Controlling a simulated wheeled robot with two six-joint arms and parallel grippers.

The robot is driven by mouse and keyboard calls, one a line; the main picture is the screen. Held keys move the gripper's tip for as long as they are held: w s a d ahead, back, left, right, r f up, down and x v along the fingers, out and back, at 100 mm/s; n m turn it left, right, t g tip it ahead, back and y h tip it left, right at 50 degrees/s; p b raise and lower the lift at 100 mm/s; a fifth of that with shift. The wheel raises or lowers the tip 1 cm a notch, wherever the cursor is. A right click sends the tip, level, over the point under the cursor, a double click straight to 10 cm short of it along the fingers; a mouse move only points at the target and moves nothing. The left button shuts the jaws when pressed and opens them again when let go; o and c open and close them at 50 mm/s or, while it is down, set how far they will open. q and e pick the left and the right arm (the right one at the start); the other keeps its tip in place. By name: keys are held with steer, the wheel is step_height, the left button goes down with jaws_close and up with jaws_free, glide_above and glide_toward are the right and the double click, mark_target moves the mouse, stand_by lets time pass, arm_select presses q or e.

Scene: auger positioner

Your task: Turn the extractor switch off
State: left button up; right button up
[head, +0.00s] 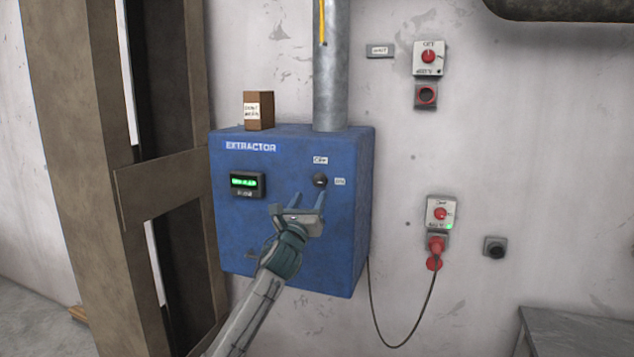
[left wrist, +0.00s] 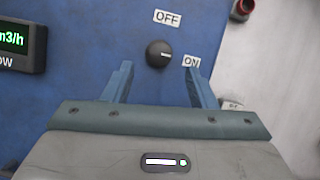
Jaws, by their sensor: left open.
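The extractor (head: 290,235) is a blue box on the wall with a white EXTRACTOR label. Its switch (head: 320,180) is a round black knob on the right of the front face, with an OFF label above it and an ON label to its right. In the left wrist view the knob (left wrist: 159,54) has a light mark pointing right, towards the ON label (left wrist: 192,61). The OFF label (left wrist: 167,18) is above. My left gripper (head: 307,197) is open, its fingers on either side below the knob, apart from it. My right gripper is not in view.
A green lit display (head: 247,184) is on the box's left. A small brown box (head: 258,111) and a grey pipe (head: 330,70) are on top. Right of it are wall switches (head: 428,58) and a red plug (head: 436,245) with a hanging cable. A brown steel column (head: 75,150) stands left.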

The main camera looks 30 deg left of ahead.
mark_target(317, 183)
arm_select(q)
steer(key=p+x, duration=0.1)
steer(key=x, duration=0.5)
steer(key=shift+f, duration=0.1)
steer(key=shift+c, duration=0.2)
steer(key=c, duration=0.9)
steer(key=shift+c, duration=0.2)
